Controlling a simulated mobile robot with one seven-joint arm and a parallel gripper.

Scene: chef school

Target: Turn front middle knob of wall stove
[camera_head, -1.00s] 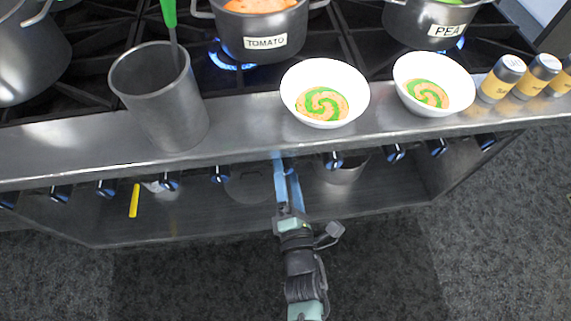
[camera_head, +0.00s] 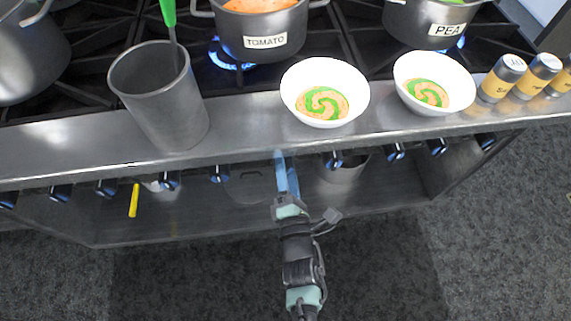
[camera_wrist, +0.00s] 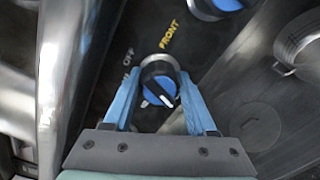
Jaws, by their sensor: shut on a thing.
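A round black knob with a blue face (camera_wrist: 160,88) and a white pointer mark sits on the dark stove front in the wrist view. The words FRONT and OFF are printed beside it. My gripper's blue fingers (camera_wrist: 158,86) are on either side of this knob and shut on it. In the head view my gripper (camera_head: 286,172) reaches up to the knob row under the stove's front ledge (camera_head: 240,135). The held knob is hidden there by the fingers and ledge.
Neighbouring knobs stand close by on the left (camera_head: 219,174) and right (camera_head: 334,160). Two white bowls (camera_head: 352,82) (camera_head: 463,84) and a grey container (camera_head: 160,110) stand on the ledge above. Blue flame burns below the tomato pot (camera_head: 262,32). Floor in front is clear.

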